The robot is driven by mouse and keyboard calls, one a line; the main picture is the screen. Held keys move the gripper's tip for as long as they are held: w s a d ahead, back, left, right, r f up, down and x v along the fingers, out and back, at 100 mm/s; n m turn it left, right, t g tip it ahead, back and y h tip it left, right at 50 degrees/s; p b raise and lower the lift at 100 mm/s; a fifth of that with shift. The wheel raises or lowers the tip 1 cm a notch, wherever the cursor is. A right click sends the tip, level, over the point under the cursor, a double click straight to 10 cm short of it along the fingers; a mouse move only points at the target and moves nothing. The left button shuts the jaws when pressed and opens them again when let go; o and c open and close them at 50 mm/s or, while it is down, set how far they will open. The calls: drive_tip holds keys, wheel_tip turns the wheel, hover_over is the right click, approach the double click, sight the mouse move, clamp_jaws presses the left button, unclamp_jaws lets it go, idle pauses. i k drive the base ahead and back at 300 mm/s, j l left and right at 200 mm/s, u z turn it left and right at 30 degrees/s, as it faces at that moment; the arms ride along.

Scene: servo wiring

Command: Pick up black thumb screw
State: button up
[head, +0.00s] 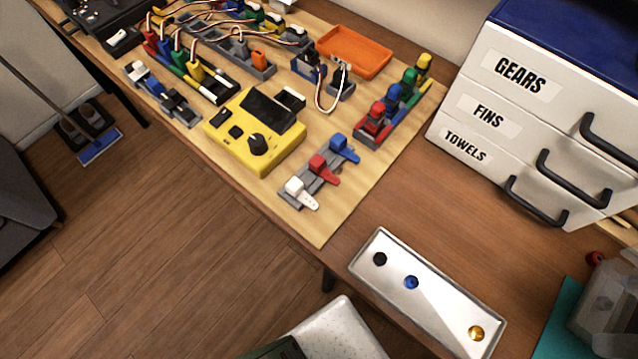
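The black thumb screw (380,259) sits in a shallow pale metal tray (440,310) on the wooden table, near the tray's upper left end. A blue thumb screw (411,282) sits close to its lower right. A gold thumb screw (476,333) lies farther off, near the tray's lower right end. Nothing covers the black screw. My gripper is not in view.
A wooden board (322,228) with a yellow servo tester (255,130), an orange tray (354,52), wires and coloured parts lies upper left. A white drawer unit (530,110) with dark handles stands upper right. Bare table (400,205) lies between board, drawers and metal tray.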

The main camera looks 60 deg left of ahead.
sight(380, 258)
drive_tip(key=j+u, duration=0.15)
drive_tip(key=u, duration=0.2)
drive_tip(key=j+u, duration=0.1)
drive_tip(key=u, duration=0.25)
drive_tip(key=j+u, duration=0.15)
drive_tip(key=u, duration=0.2)
drive_tip(key=k+j+z, duration=0.15)
drive_tip(key=z, duration=0.2)
drive_tip(key=k+j+z, duration=0.2)
drive_tip(key=z, duration=0.15)
drive_tip(key=k+j+z, duration=0.15)
drive_tip(key=z, duration=0.2)
